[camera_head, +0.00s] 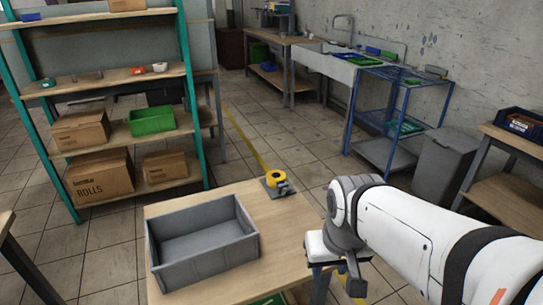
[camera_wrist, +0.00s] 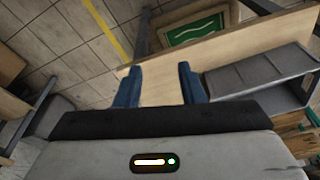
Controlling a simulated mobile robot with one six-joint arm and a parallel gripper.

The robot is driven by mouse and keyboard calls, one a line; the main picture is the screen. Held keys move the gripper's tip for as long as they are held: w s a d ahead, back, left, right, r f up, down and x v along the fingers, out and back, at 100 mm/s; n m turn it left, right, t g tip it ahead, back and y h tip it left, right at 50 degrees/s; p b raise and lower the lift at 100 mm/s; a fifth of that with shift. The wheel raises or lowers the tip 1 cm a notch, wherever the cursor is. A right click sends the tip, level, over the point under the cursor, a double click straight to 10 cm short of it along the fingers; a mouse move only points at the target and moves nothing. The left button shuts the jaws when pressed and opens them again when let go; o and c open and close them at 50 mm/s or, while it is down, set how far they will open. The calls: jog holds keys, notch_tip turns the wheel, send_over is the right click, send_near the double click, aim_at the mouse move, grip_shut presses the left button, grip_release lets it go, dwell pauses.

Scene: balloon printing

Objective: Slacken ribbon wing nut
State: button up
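A yellow ribbon roll (camera_head: 274,178) sits on a small dark holder (camera_head: 284,188) at the far right corner of the wooden table (camera_head: 290,240). The wing nut is too small to make out in the head view. The roll does not show in the wrist view. My gripper (camera_wrist: 158,76) is open and empty in the wrist view, its two blue fingers apart with the table edge beyond them. In the head view it hangs by the table's right side, nearer than the roll and apart from it, mostly hidden behind my wrist.
A grey open bin (camera_head: 205,262) stands on the table's left; it also shows in the wrist view (camera_wrist: 260,72). A green panel with a white mark (camera_wrist: 195,28) is near the table. A shelf with boxes (camera_head: 100,178) stands at left, a blue rack (camera_head: 385,150) at the back.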

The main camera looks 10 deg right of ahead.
jog(key=n+t+y+b, duration=0.5)
jog(key=n+y+b, duration=0.8)
jog(key=n, duration=2.2)
send_near(286, 191)
jog(key=shift+s+a+r+h+b, duration=0.1)
jog(key=shift+a+r+h+b, duration=0.15)
jog(key=shift+r+h+b, duration=0.25)
jog(key=shift+s+a+r+h+b, duration=0.1)
jog(key=shift+a+r+h+b, duration=0.15)
jog(key=shift+h+b, duration=0.45)
jog(key=shift+w+d+f, duration=0.1)
jog(key=shift+w, duration=0.2)
jog(key=b+x, duration=0.2)
jog(key=x, duration=0.5)
jog(key=shift+w+a, duration=0.1)
jog(key=shift+a, duration=0.1)
jog(key=shift+c, duration=0.5)
